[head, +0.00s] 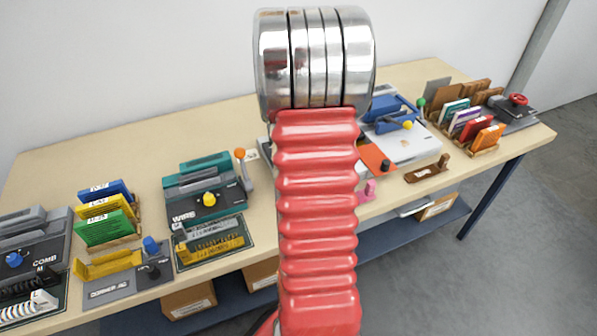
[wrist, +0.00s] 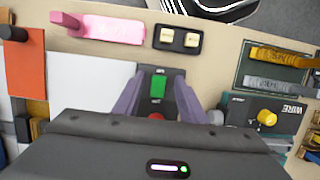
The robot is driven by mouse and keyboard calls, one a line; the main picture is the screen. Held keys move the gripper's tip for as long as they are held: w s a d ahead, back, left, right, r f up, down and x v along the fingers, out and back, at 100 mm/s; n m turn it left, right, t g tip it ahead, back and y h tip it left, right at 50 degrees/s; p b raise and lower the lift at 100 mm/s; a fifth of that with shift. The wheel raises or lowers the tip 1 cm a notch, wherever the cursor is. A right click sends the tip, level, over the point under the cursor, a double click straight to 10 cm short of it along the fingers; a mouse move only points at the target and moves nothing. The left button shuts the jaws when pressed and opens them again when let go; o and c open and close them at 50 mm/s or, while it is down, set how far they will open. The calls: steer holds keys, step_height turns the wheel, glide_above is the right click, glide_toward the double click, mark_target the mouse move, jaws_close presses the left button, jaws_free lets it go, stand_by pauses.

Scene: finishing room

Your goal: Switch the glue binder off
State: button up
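In the wrist view a dark control panel with a green button (wrist: 158,86) and a red button (wrist: 155,116) lies between my fingers. The red button is partly covered by my gripper's body. Small white lettering by the green button is too small to read. I cannot tell for certain that this panel is the glue binder's. My gripper (wrist: 159,78) has two purple fingers, spread apart with nothing held, one on each side of the panel. I cannot tell whether they touch it. In the head view my red arm hides this part of the table and my gripper.
A pink tool (wrist: 105,28) and a dark block with two cream pads (wrist: 180,39) lie near the panel. The teal WIRE machine (head: 205,190) and an orange plate with a black knob (head: 375,159) flank the hidden area. Crowded machines and racks fill the table (head: 140,140).

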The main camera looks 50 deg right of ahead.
steer(key=v, duration=1.3)
steer(key=shift+r, duration=0.2)
steer(key=w+a+f+t+h, duration=0.2)
steer(key=a+t, duration=0.1)
steer(key=a, duration=1.4)
steer(key=s+a+r+n+t, duration=0.1)
steer(key=s+a+n+t, duration=0.1)
steer(key=a, duration=0.8)
steer(key=s+a+r+n+t, duration=0.2)
steer(key=s+a+n+t, duration=0.1)
steer(key=a, duration=0.8)
steer(key=shift+s+r+n, duration=0.2)
steer(key=shift+s+n, duration=0.4)
steer(key=shift+s, duration=0.1)
